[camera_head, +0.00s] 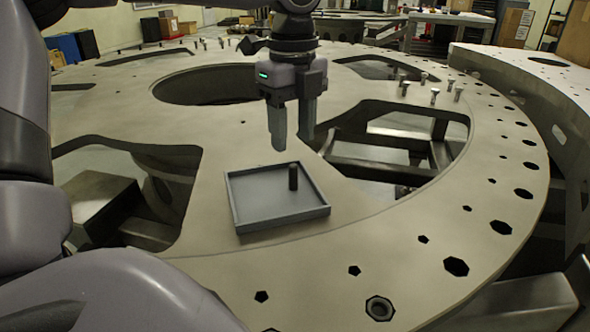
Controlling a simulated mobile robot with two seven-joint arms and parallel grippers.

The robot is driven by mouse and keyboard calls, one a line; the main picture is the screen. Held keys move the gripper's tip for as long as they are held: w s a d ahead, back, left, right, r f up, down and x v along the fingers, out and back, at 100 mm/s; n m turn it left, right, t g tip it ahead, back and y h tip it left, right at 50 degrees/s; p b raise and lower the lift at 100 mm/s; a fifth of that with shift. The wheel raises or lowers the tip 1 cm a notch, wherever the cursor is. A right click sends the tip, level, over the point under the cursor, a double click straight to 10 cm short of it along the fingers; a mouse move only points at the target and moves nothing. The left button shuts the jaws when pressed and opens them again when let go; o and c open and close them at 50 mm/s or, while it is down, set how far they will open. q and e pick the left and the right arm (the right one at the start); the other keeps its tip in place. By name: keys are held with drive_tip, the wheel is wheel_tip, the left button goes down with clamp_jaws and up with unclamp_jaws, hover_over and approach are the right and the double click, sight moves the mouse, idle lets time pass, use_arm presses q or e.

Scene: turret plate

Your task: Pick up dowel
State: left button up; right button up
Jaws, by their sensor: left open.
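A short dark dowel (293,177) stands upright inside a shallow grey square tray (240,221), toward the tray's right back side. The tray rests on the pale turret plate (170,120). My left gripper (292,141) points down with its fingers apart and nothing between them. In the picture its fingertips are just above the dowel and the tray's back edge. The exact gap in depth is hard to tell. My right gripper is not in the picture.
The plate has a large round central hole (208,84) and wide cut-outs on both sides of the tray, including the right cut-out (385,150). Several bolts (434,97) stand up at the back right. Small holes line the rim. The plate around the tray is bare.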

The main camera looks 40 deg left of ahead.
sight(294, 165)
use_arm(q)
wheel_tip(294, 165, down, 7)
drive_tip(key=shift+d+f+b, duration=0.1)
drive_tip(key=shift+b, duration=0.3)
drive_tip(key=shift+c, duration=0.3)
clamp_jaws()
